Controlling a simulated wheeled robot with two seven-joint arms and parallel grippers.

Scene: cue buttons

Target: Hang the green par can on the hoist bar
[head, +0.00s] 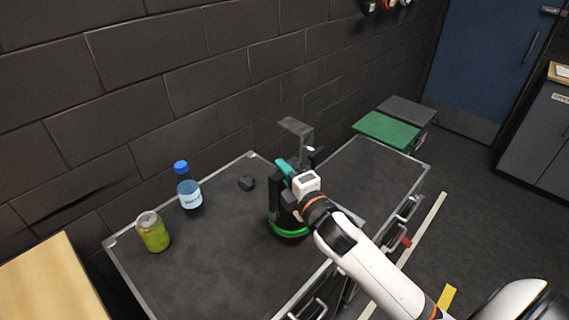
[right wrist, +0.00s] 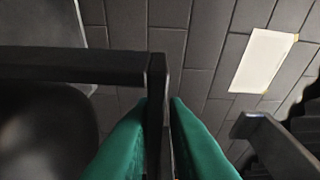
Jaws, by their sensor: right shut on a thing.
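The green par can (head: 289,233) is a dark can with a bright green ring at its lower end. It is upright over the black case top, and I cannot tell whether it touches it. A dark grey hooked bracket (head: 297,127) rises above it. My right gripper (head: 284,168) is shut on the can's dark upright part. In the right wrist view the teal fingers (right wrist: 160,110) pinch a thin dark upright bar (right wrist: 157,85). My arm hides part of the can. I cannot make out the hoist bar. My left gripper is not in view.
A green box (head: 387,130) is at the far end. A dark block wall (head: 220,70) runs behind.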

